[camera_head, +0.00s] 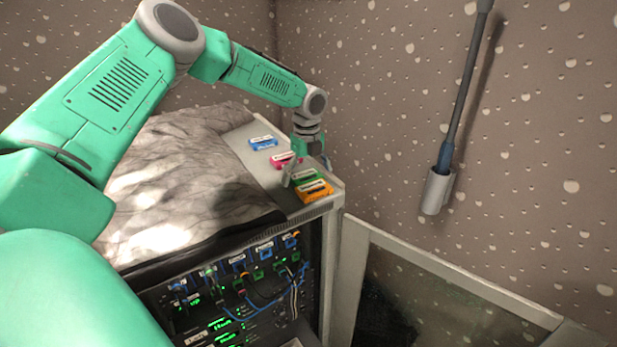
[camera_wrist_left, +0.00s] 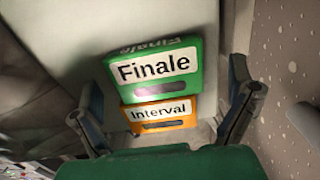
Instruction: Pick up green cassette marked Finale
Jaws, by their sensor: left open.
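The green cassette (camera_head: 304,177) lies on the light shelf top, between a pink cassette (camera_head: 285,159) and an orange cassette (camera_head: 314,191). In the left wrist view the green cassette (camera_wrist_left: 155,72) shows its white label reading "Finale". The orange cassette (camera_wrist_left: 160,115), labelled "Interval", is right beside it. My left gripper (camera_head: 306,172) is over the green cassette, pointing down. In the wrist view its open fingers (camera_wrist_left: 167,112) are spread on either side of the cassettes, with nothing held. My right gripper does not show.
A blue cassette (camera_head: 262,142) lies farther back on the shelf top (camera_head: 240,140). A grey crumpled cloth (camera_head: 180,170) covers the area to the left. A rack with cables (camera_head: 240,285) is below. The speckled wall (camera_head: 380,100) stands close on the right.

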